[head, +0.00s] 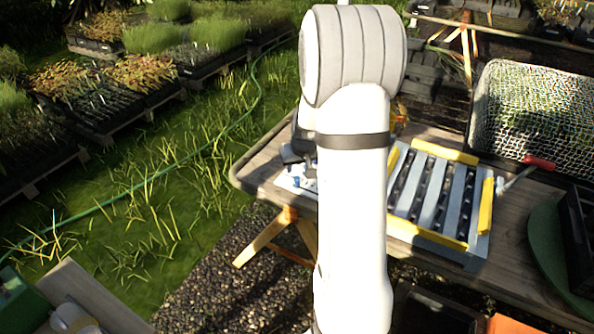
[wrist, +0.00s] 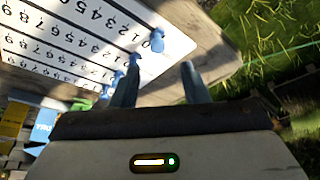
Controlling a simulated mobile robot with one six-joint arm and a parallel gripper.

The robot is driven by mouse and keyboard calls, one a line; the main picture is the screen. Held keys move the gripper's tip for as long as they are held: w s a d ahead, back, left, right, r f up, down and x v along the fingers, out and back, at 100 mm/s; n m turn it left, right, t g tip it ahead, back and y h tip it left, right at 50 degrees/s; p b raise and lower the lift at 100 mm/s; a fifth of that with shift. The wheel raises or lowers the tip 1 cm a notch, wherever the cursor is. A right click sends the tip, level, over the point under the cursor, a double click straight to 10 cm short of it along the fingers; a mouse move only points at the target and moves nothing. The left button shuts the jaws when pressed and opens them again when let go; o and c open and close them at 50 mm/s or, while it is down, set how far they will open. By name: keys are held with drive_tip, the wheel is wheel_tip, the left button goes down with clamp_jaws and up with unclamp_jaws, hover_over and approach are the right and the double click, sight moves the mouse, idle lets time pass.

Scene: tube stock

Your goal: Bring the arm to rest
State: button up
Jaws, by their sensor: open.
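My gripper (wrist: 158,74) is in the wrist view, its two bluish fingers apart with nothing between them. It is over or near one edge of a white board (wrist: 75,58) printed with rows of numbers. A blue peg-like piece (wrist: 156,40) is on the board near its edge, just beyond the fingertips and apart from them. Smaller blue pieces show by the left finger. In the head view, my white arm is raised in the middle and hides most of my gripper and the board (head: 283,182), of which a corner shows at its left.
The wooden table (head: 262,172) carries a grey slatted rack (head: 432,195) with yellow edges right of my arm. Further right are a red-handled tool (head: 538,162), a mesh-covered tray (head: 530,110) and a green round thing (head: 550,255). Grass and a green hose lie left.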

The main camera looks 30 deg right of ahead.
drive_tip(key=shift+s+r, duration=0.15)
drive_tip(key=shift+r, duration=0.25)
drive_tip(key=s+a+r+n+g+y+p, duration=0.1)
drive_tip(key=s+a+r+n, duration=0.1)
drive_tip(key=s+a+r, duration=1.2)
drive_tip(key=s+a+g, duration=0.1)
drive_tip(key=s+a, duration=0.3)
drive_tip(key=s, duration=0.7)
drive_tip(key=shift+s+r+p, duration=0.15)
drive_tip(key=shift+r+p, duration=0.25)
drive_tip(key=shift+c, duration=0.5)
